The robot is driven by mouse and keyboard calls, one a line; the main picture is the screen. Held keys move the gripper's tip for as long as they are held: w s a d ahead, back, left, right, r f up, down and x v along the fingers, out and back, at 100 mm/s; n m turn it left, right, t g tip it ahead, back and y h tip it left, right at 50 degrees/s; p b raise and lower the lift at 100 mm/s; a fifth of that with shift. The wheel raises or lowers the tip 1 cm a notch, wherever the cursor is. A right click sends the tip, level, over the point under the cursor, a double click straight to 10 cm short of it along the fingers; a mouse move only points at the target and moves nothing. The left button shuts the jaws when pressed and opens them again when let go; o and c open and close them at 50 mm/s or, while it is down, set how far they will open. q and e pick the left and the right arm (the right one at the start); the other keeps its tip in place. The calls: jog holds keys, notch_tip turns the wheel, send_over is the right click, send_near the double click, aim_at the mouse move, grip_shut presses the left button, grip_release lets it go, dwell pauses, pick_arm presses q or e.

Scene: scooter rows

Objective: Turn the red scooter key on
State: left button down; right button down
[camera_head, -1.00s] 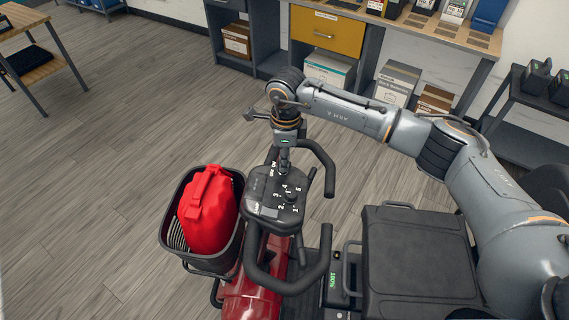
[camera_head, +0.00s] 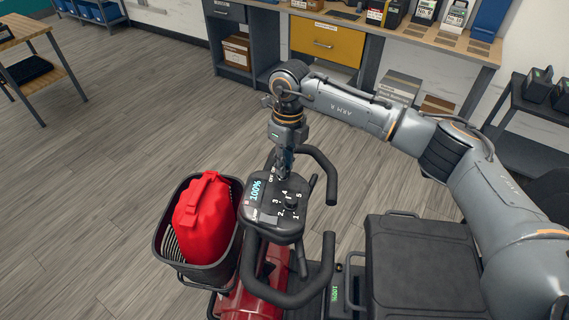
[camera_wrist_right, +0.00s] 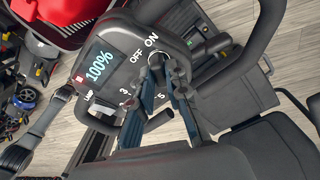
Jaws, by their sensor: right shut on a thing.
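The red scooter (camera_head: 240,298) stands below me, with its dark console (camera_head: 262,222) between the black handlebars (camera_head: 330,180). The console's display (camera_head: 257,190) is lit and reads 100%; it also shows lit in the right wrist view (camera_wrist_right: 99,65). My right gripper (camera_head: 284,168) points down at the console's far edge. In the right wrist view its fingers (camera_wrist_right: 162,78) are closed at the key switch (camera_wrist_right: 157,59), beside the OFF and ON marks. The fingers are shut on the key, which they mostly hide. My left gripper is in neither view.
A dark basket (camera_head: 172,258) with a red canister (camera_head: 204,214) is at the scooter's left. The black seat (camera_head: 420,265) is at the right. A workbench with a yellow drawer (camera_head: 326,42) stands behind. Open floor lies to the left.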

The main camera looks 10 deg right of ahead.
dwell(0.4)
jog(key=c, duration=1.3)
grip_release()
jog(key=r, duration=1.2)
jog(key=shift+w+d, duration=0.3)
jog(key=shift+d, duration=0.1)
jog(key=shift+f, duration=0.1)
